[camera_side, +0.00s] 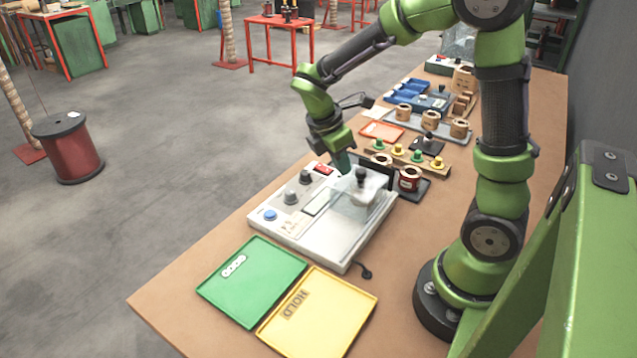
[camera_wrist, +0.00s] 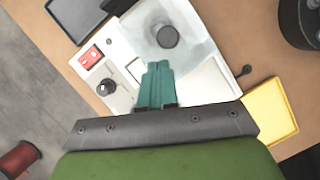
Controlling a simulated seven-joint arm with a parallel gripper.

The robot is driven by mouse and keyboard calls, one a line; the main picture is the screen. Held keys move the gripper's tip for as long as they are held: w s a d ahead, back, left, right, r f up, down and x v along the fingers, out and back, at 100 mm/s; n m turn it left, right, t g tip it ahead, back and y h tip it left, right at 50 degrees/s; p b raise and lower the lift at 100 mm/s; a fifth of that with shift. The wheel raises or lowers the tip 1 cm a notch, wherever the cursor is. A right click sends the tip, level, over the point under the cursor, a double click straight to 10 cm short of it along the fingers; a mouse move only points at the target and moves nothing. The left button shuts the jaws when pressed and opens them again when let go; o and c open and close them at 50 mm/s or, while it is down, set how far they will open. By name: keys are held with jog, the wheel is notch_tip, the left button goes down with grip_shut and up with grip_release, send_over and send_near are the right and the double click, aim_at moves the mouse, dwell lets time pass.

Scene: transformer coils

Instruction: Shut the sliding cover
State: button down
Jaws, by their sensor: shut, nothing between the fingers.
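The sliding cover (camera_side: 352,209) is a clear panel on the white tester box (camera_side: 318,240) in the side view. A dark round knob (camera_side: 361,174) stands at its far end. In the wrist view the clear cover (camera_wrist: 196,52) lies ahead of my fingers, with the dark knob (camera_wrist: 167,36) on it. My gripper (camera_side: 343,164) has teal fingers, shut together and empty, just left of the knob in the side view. In the wrist view my gripper (camera_wrist: 157,68) points over the box, short of the knob. I cannot tell whether the fingers touch the cover.
The box carries grey knobs (camera_side: 291,196), a blue button (camera_side: 270,215) and a red switch (camera_side: 323,169). A green tray (camera_side: 250,306) and a yellow tray (camera_side: 335,340) lie in front. Coils and a peg rack (camera_side: 437,170) stand behind. A black cable end (camera_side: 366,272) lies beside the box.

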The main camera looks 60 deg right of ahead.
jog(key=v, duration=1)
send_near(354, 179)
jog(key=a+f, duration=0.3)
jog(key=shift+a+f, duration=0.35)
jog(key=shift+s+d, duration=0.3)
jog(key=shift+d, duration=0.3)
jog(key=shift+s+d, duration=0.25)
jog(key=shift+d, duration=0.3)
jog(key=shift+s+d, duration=0.35)
jog(key=shift+d, duration=0.25)
jog(key=shift+d, duration=0.1)
jog(key=shift+d, duration=1.6)
